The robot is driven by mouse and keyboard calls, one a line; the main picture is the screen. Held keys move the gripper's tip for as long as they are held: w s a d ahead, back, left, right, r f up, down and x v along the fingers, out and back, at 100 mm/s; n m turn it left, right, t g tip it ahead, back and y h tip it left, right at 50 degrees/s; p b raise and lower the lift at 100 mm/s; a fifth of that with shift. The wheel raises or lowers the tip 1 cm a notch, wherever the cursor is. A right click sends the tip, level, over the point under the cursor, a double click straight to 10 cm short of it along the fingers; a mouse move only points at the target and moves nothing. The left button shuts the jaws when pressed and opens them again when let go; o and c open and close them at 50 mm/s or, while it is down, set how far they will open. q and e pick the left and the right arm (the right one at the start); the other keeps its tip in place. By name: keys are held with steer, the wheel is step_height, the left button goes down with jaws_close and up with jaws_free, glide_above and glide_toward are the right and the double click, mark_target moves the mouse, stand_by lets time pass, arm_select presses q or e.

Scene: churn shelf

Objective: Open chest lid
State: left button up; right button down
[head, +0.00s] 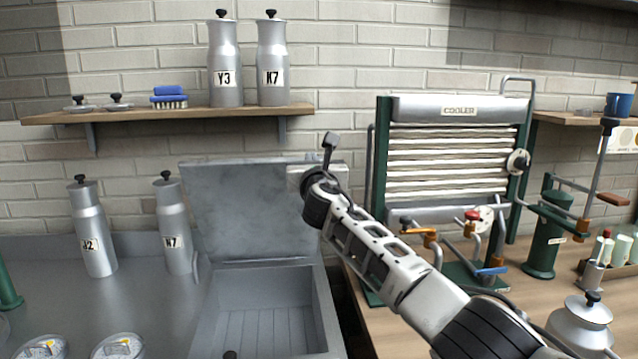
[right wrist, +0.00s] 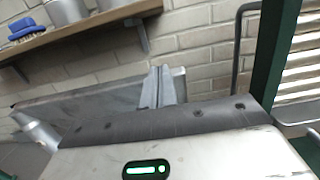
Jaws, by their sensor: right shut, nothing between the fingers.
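The chest (head: 325,305) is a grey metal box sunk at the counter's right end, with its ribbed inside floor showing. Its lid (head: 245,205) stands up nearly vertical at the back, close to the brick wall; the lid also shows in the right wrist view (right wrist: 95,100). My right gripper (head: 331,141) is at the lid's upper right corner, its fingers pointing up and closed together with nothing between them. In the right wrist view the fingers (right wrist: 161,82) overlap the lid's edge; I cannot tell if they touch it. My left gripper is not in view.
A shelf (head: 170,115) above holds cans, small lids and a blue brush (head: 169,97). Two cans (head: 92,235) stand left of the chest. A cooler (head: 450,150) with pipes and valves stands to the right, near my right arm. The counter's front left has round lidded containers (head: 118,347).

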steer(key=s+d+f, duration=0.1)
steer(key=s+f, duration=0.1)
steer(key=s, duration=1.2)
steer(key=s+d+f+m+g+y, duration=0.15)
steer(key=s+f+m, duration=0.3)
steer(key=f, duration=0.45)
steer(key=s+d+f+m+g, duration=0.1)
steer(key=s+f+m+g, duration=0.15)
steer(key=f+m, duration=0.55)
steer(key=s+d+f+m+g+y, duration=0.1)
steer(key=s+f+m+g, duration=0.2)
steer(key=f, duration=0.8)
steer(key=s+d+f+m+g, duration=0.1)
steer(key=s+d+f+m, duration=0.3)
steer(key=s+f+m, duration=0.4)
steer(key=s+d+f+m+g+h, duration=0.1)
steer(key=s+d+f+m, duration=0.4)
steer(key=s+m, duration=0.5)
steer(key=s+f, duration=0.2)
steer(key=s, duration=0.3)
steer(key=shift+s+f+m, duration=0.2)
steer(key=shift+f+m, duration=0.15)
steer(key=shift+f, duration=0.05)
